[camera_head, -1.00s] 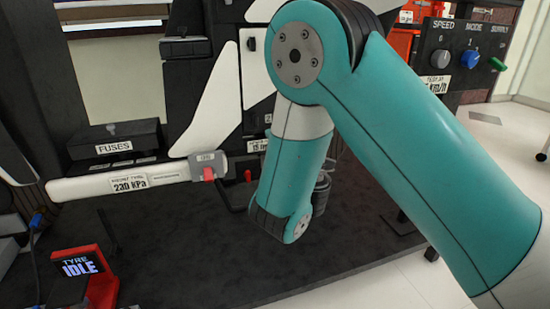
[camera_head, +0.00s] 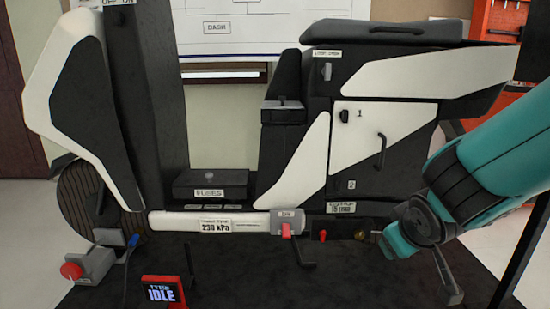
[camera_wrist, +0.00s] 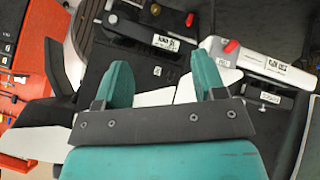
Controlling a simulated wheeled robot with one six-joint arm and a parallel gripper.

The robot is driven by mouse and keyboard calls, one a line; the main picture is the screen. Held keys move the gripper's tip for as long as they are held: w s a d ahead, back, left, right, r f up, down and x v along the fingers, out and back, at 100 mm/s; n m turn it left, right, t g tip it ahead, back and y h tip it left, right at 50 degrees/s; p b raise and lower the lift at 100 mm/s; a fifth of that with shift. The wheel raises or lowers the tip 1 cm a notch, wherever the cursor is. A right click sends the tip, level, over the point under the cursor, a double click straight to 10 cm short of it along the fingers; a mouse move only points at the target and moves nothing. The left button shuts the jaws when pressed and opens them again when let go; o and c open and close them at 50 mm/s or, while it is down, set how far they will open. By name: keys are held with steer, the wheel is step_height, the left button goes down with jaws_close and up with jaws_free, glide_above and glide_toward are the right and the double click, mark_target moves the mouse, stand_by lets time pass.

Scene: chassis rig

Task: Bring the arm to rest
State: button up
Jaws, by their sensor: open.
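My gripper (camera_wrist: 158,85) shows in the wrist view with its two teal fingers spread wide apart. Nothing is between the fingers, and the rig's panels lie beyond them. In the head view my teal arm hangs at the right edge, beside the rear of the white and black scooter-like rig (camera_head: 385,135).
The rig has a fuses box (camera_head: 210,184), a white tube marked 230 kPa (camera_head: 185,222) with a red switch (camera_head: 286,230), and a door with a handle (camera_head: 381,150). A tyre display (camera_head: 162,293) reads IDLE. A red tool board (camera_head: 499,20) stands behind.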

steer(key=s+a+r+n+g+y+p, duration=0.1)
steer(key=s+a+r+g+y, duration=0.2)
steer(key=s, duration=0.4)
steer(key=s+a+r+n+g+y+p, duration=0.1)
steer(key=s+a+r+g+p, duration=0.15)
steer(key=s+r, duration=0.35)
steer(key=s+a+r+n+g+y+p, duration=0.1)
steer(key=s+a+r+g+y, duration=0.2)
steer(key=s, duration=0.5)
step_height(320, 180, up, 37)
steer(key=a+p, duration=0.1)
steer(key=p, duration=3.6)
steer(key=shift+s+r+t+h, duration=0.15)
steer(key=shift+r+t+h, duration=0.05)
steer(key=shift+t+h, duration=0.2)
steer(key=shift+c, duration=0.5)
